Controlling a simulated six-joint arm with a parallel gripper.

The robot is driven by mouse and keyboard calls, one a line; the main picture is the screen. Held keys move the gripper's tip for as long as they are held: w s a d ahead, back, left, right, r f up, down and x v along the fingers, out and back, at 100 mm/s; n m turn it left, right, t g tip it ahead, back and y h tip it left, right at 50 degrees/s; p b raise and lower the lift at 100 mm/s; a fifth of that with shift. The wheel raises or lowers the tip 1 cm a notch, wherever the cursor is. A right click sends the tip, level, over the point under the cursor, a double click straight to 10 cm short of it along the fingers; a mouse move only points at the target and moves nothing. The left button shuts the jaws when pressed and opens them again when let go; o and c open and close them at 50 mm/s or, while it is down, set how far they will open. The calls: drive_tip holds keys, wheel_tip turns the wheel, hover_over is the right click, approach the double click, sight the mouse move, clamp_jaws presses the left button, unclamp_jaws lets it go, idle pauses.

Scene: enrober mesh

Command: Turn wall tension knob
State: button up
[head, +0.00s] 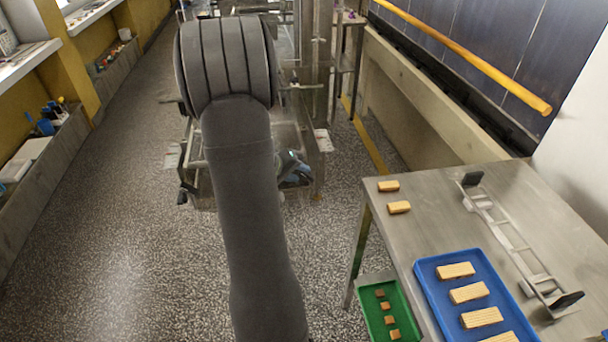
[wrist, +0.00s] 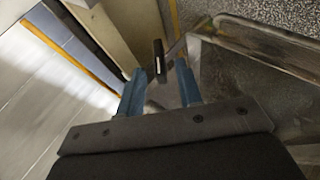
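My gripper (wrist: 161,78) shows in the wrist view with its two blue fingers apart and nothing visibly held. A small dark bar-shaped piece with a pale edge (wrist: 158,56) stands just past the fingertips, roughly in line with the gap. It may be the wall tension knob, but I cannot tell for sure. I cannot tell whether the fingers touch it. In the head view my arm covers much of the metal machine (head: 318,60), and no knob can be made out there.
A steel table (head: 420,215) at right carries a blue tray (head: 430,290) of bars, two loose bars and a metal rack (head: 512,235). A green tray (head: 368,310) sits lower. A yellow rail (head: 470,55) runs along the right wall. The speckled floor at left is clear.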

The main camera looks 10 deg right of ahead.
sight(301, 173)
drive_tip(key=v, duration=1.3)
drive_tip(key=shift+a, duration=0.1)
drive_tip(key=x, duration=1.7)
drive_tip(key=shift+d, duration=0.2)
